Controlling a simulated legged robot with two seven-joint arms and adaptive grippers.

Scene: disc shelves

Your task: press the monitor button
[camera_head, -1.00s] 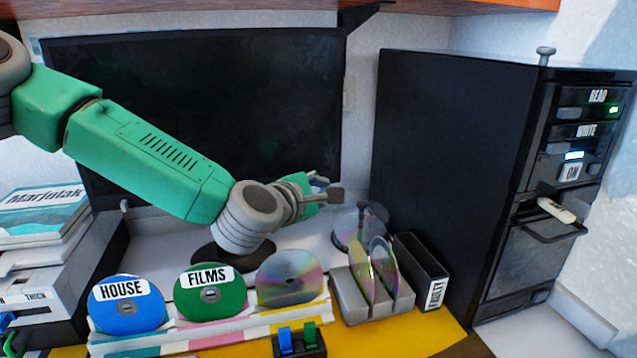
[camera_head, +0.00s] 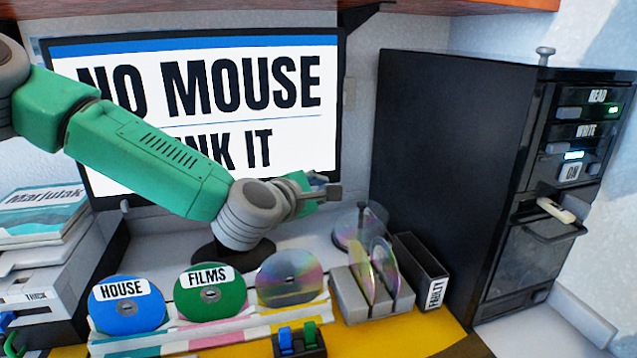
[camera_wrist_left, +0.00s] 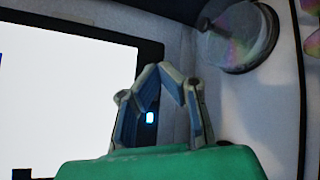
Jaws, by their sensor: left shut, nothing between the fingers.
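The monitor (camera_head: 300,70) is lit and shows a white screen with a blue top bar and large black text, of which "NO MOUSE" and "NK IT" are readable. In the left wrist view its white screen (camera_wrist_left: 50,90) fills the left side. A small glowing blue monitor button (camera_wrist_left: 150,117) sits on the dark frame, seen between the finger links. My left gripper (camera_head: 335,192) is shut and empty at the monitor's lower right corner; its fingertips (camera_wrist_left: 168,68) meet in the left wrist view. Whether it touches the button I cannot tell. My right gripper is not in view.
A black computer tower (camera_head: 445,170) stands at the right. Below the arm are a blue HOUSE disc (camera_head: 128,312), a green FILMS disc (camera_head: 210,307), a plain disc (camera_head: 289,285) and a grey disc holder (camera_head: 349,297). A disc spindle (camera_head: 350,240) stands near the gripper.

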